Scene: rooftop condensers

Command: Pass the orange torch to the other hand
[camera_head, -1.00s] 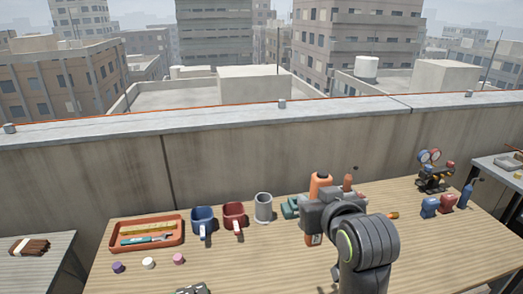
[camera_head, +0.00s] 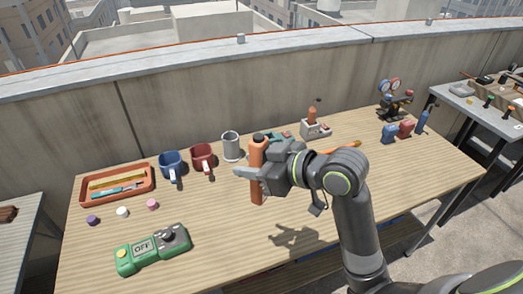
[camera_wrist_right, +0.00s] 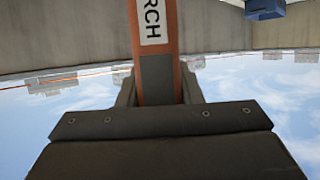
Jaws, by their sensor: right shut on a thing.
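The orange torch (camera_head: 257,178) is upright in my right gripper (camera_head: 252,173), near the middle of the table in the head view. The gripper is shut on it, with fingers coming from the right. In the right wrist view the torch (camera_wrist_right: 153,60) runs up between the fingers, showing a white label with the letters "RCH" and a dark band. Whether its lower end touches the table I cannot tell. My left gripper is not in view.
A green device marked OFF (camera_head: 152,248) lies at the table's front left. An orange tray (camera_head: 117,186), a blue mug (camera_head: 171,163), a red mug (camera_head: 202,158) and a grey cup (camera_head: 231,146) stand behind. Gauges (camera_head: 394,98) stand at back right. The front middle of the table is clear.

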